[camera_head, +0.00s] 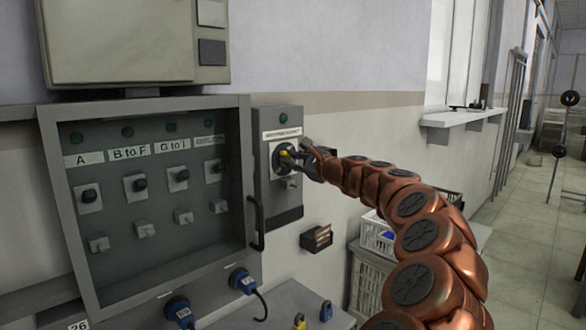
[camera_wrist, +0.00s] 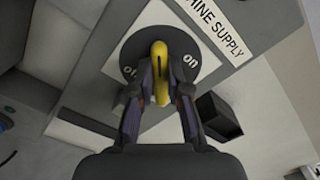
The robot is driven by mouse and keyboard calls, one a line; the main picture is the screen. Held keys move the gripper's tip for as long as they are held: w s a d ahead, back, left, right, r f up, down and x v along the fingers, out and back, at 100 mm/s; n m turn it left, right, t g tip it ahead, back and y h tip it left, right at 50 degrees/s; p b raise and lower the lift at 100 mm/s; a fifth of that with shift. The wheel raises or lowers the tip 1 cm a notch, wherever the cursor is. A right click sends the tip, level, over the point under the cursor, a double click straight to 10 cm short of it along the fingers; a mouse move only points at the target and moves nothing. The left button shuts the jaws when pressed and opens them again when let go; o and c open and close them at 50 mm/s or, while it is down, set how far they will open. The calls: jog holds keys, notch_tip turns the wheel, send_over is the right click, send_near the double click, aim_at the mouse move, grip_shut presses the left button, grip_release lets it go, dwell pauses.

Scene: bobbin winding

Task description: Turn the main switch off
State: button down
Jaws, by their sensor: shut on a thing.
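The main switch is a grey box (camera_head: 264,192) on the wall, right of a glass-fronted panel. Its yellow handle (camera_wrist: 159,60) sits on a dark round dial (camera_wrist: 206,64) marked "on" on the right, with a partly covered "o…" mark on the left. In the wrist view the handle stands roughly upright between the two marks. A white label ending in "…INE SUPPLY" (camera_wrist: 216,28) is beside the dial. My gripper (camera_wrist: 160,98) is shut on the yellow handle, one finger on each side. In the head view my gripper (camera_head: 299,158) reaches the dial from the right.
The glass-fronted panel (camera_head: 247,125) holds several small switches behind its door, with a dark handle (camera_head: 257,222) near the main switch. Below are blue plugs (camera_head: 241,281) and a small dark wall holder (camera_head: 316,240). Crates (camera_head: 378,236) stand under my arm. The corridor floor (camera_head: 520,262) at right is mostly clear.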

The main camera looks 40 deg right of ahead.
jog(key=n+b, duration=0.5)
jog(key=n, duration=0.1)
jog(key=f+n+b, duration=0.1)
jog(key=n+b, duration=0.2)
jog(key=shift+a+b, duration=0.2)
jog(key=shift+b, duration=0.15)
jog(key=shift+n, duration=0.3)
jog(key=c, duration=1.1)
grip_release()
